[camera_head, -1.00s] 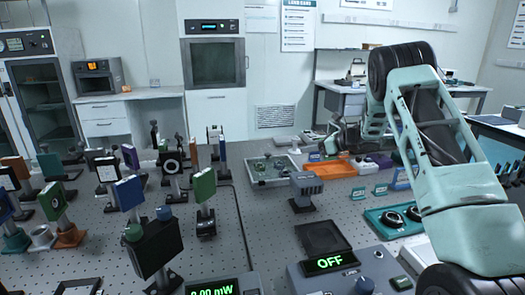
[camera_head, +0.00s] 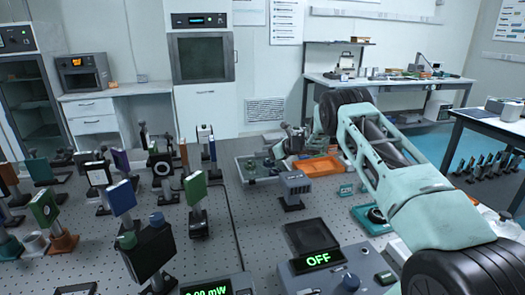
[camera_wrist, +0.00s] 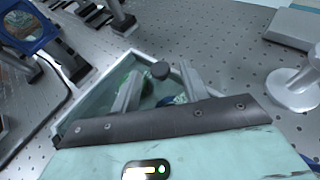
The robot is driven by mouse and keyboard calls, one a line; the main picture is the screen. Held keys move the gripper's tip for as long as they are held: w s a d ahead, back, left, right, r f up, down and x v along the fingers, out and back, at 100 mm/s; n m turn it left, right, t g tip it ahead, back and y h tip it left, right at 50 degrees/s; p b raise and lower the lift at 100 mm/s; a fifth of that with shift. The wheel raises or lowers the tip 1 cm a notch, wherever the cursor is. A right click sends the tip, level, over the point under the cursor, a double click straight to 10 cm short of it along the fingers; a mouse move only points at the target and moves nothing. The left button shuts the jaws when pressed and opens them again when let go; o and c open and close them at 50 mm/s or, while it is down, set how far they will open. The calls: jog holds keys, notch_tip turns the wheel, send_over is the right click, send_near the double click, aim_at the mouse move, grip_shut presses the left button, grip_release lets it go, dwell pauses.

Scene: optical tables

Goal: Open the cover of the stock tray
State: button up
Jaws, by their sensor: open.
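The stock tray (camera_head: 246,181) is a shallow grey tray on the perforated optical table, with green items visible in it. In the wrist view the tray (camera_wrist: 88,93) lies below my gripper, and a dark round knob (camera_wrist: 160,70) stands above its inside. The cover itself is hard to make out; it may be clear. My gripper (camera_wrist: 158,85) is open, with one grey finger on each side of the knob's near side. I cannot tell whether the fingers touch it. In the head view my gripper (camera_head: 280,152) is small, at the tray's right side. My palm hides the tray's near part.
An orange tray (camera_head: 322,166) stands right of the stock tray. A grey post-mounted block (camera_head: 294,186) stands in front. Several mounted optics (camera_head: 122,197) crowd the left. A controller reading OFF (camera_head: 320,262) sits at the front.

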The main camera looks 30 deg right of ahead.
jog(key=shift+w+a+f, duration=0.25)
jog(key=shift+w+a, duration=0.05)
jog(key=shift+w, duration=0.2)
grip_shut()
